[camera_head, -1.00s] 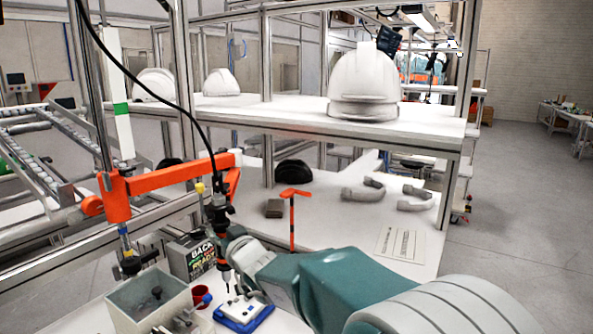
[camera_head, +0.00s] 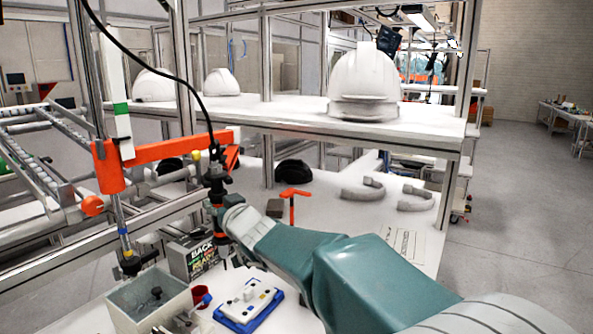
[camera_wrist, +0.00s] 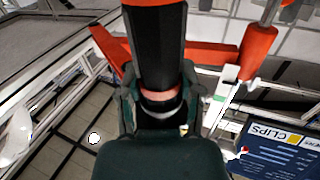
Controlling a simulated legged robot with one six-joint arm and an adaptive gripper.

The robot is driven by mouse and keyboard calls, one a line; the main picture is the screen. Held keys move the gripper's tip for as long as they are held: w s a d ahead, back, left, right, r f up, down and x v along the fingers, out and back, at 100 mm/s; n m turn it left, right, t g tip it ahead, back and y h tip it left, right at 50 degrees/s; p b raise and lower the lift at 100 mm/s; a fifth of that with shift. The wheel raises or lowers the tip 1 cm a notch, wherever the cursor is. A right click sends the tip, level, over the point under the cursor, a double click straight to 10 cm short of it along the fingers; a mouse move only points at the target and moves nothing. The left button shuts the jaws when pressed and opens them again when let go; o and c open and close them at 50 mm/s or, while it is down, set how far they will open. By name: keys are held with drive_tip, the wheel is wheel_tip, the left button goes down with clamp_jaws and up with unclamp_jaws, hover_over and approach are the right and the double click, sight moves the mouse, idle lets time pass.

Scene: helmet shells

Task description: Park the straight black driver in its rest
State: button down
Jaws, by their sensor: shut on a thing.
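The straight black driver (camera_head: 214,178) hangs upright below a black cable, in front of the orange arm (camera_head: 165,175). My gripper (camera_head: 217,213) is shut around the driver's lower body, above the bench. In the wrist view the black driver (camera_wrist: 156,45) stands between the two fingers of my gripper (camera_wrist: 160,100), with a reddish ring low on it. The driver's lower tip is small and hard to make out in the head view. I cannot tell which part is its rest. An orange T-shaped piece (camera_head: 293,193) stands upright on the bench to the right.
A blue-and-white fixture (camera_head: 250,305), a red cup (camera_head: 201,296), a grey bin (camera_head: 150,298) and a dark labelled box (camera_head: 192,256) crowd the bench below my gripper. A white helmet shell (camera_head: 364,85) sits on the upper shelf (camera_head: 290,117).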

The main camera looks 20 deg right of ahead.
sight(221, 179)
wheel_tip(221, 179, up, 6)
drive_tip(key=shift+f, duration=0.1)
idle(0.4)
drive_tip(key=d, duration=0.9)
drive_tip(key=shift+w+d, duration=0.3)
drive_tip(key=d, duration=0.9)
drive_tip(key=shift+w+d, duration=0.25)
drive_tip(key=shift+w, duration=0.15)
idle(0.5)
